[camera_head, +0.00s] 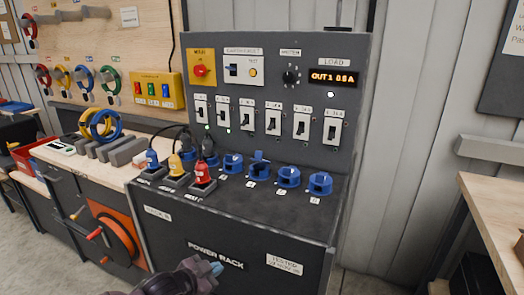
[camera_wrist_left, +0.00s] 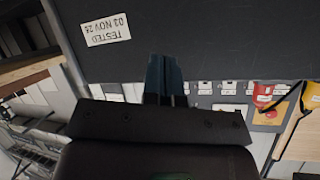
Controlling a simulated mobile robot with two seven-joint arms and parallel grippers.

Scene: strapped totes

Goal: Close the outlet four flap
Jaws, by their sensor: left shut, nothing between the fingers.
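The power rack (camera_head: 255,225) has a row of blue round outlets along its sloped top. The outlet four flap (camera_head: 259,155), judging by its place in the row, stands raised, higher than the blue covers beside it. Its label is too small to read. My left gripper (camera_head: 215,268) is in front of the rack's front face, low and well short of the outlets. Its bluish fingers (camera_wrist_left: 165,78) are shut together with nothing between them in the left wrist view. My right gripper is not in view.
Neighbouring blue outlets (camera_head: 288,177) look covered. Left of them stand blue, yellow and red plugs (camera_head: 203,175) with black cables. Breaker switches (camera_head: 274,120) and a lit display (camera_head: 334,78) are on the upright panel. A wooden bench (camera_head: 495,215) is at right.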

